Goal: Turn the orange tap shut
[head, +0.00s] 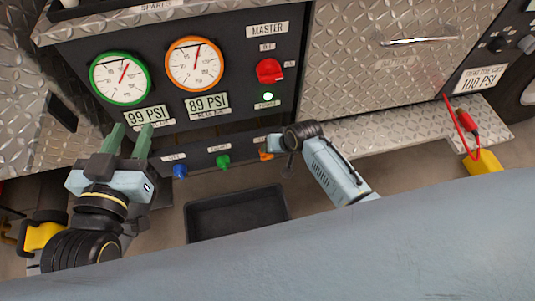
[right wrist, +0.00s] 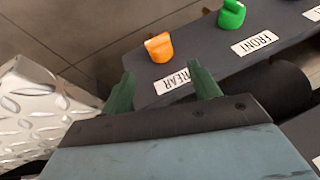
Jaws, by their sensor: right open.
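The orange tap (right wrist: 159,47) sits on the dark panel, beside a label reading REAR, in the right wrist view. My left gripper (head: 131,138) is open and empty in front of the panel, below the green gauge.
A green tap (head: 223,161) and a blue tap (head: 180,170) stand left of the orange one on the same strip. A black tray (head: 235,213) lies on the floor below. A red master knob (head: 269,70) is above. Diamond-plate metal (right wrist: 35,110) stands left of my right gripper.

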